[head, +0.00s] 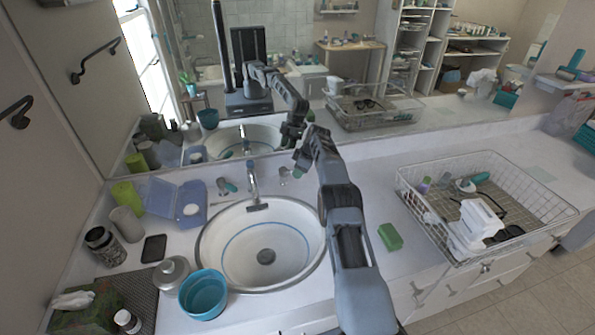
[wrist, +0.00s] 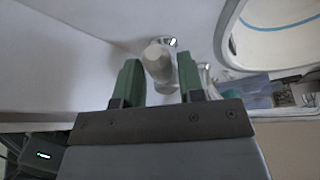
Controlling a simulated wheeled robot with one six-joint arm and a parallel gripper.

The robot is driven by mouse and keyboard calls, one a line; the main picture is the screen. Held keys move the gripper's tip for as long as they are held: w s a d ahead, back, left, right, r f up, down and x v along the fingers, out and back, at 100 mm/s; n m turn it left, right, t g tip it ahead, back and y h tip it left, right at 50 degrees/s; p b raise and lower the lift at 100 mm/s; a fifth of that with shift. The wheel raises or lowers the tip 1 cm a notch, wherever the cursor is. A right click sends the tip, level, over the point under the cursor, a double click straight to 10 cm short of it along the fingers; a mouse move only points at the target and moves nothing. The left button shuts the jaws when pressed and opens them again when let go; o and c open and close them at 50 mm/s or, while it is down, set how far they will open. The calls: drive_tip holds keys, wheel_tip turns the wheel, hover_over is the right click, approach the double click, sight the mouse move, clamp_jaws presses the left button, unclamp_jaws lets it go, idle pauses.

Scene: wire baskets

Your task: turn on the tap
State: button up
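The white sink basin (head: 262,245) is set in the counter, with a metal spout (head: 253,182) at its back. A small tap handle (head: 286,177) stands right of the spout; another handle (head: 226,187) is on the left. My gripper (head: 301,168) is by the right handle, at the back of the counter. In the wrist view my gripper (wrist: 160,82) has its green fingertips apart, with the pale rounded handle (wrist: 158,58) in line with the gap between them. I see no clear contact. No water shows from the spout.
A wire basket (head: 418,212) and a green sponge (head: 390,236) are to the right. A mirror (head: 232,142) stands close behind the tap.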

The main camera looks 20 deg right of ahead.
drive_tip(key=shift+o, duration=1.3)
drive_tip(key=shift+r, duration=0.1)
drive_tip(key=p+v, duration=0.1)
drive_tip(key=v, duration=1.2)
drive_tip(key=shift+r, duration=0.35)
